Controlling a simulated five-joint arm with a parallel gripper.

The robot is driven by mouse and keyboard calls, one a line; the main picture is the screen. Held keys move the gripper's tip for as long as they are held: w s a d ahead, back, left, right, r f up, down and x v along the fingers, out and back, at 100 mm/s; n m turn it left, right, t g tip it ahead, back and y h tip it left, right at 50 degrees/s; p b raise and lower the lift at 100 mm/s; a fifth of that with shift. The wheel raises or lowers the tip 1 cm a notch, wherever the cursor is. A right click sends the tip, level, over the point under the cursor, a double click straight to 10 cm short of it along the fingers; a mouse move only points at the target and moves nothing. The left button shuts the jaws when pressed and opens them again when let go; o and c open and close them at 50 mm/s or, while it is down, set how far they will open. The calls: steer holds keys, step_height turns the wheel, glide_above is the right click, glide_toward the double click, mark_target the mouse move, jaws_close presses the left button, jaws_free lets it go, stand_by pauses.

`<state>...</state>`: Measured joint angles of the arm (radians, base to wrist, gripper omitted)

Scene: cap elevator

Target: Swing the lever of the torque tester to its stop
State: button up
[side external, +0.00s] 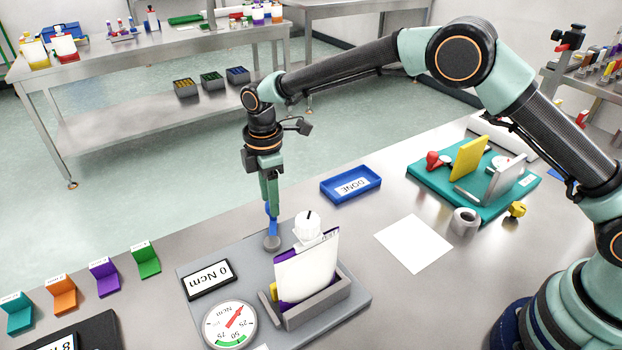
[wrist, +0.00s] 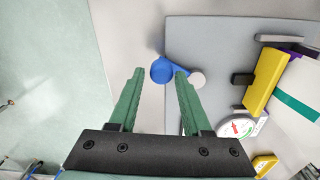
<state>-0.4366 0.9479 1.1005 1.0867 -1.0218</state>
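The torque tester's grey base plate (side external: 350,312) lies on the bench. Its blue lever (side external: 272,224) is at the plate's back edge, joined to a round grey pivot (side external: 271,244). In the wrist view the lever's round blue end (wrist: 161,71) juts past the plate's edge, left of the pale pivot (wrist: 197,80). My gripper (side external: 271,203) points down right over the lever. In the wrist view my gripper (wrist: 158,72) is open, with the blue end between its fingertips and a gap at the left finger. Contact cannot be told. The display (side external: 209,279) reads 0 Ncm.
A white pouch (side external: 305,275) with a white cap (side external: 308,226) stands in a grey holder on the plate, close to my gripper. A dial (side external: 229,325) sits in front. A blue DONE tray (side external: 351,184) and white sheet (side external: 413,243) lie to the right.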

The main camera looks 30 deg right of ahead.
steer(key=shift+o, duration=0.3)
step_height(320, 180, up, 12)
stand_by(0.5)
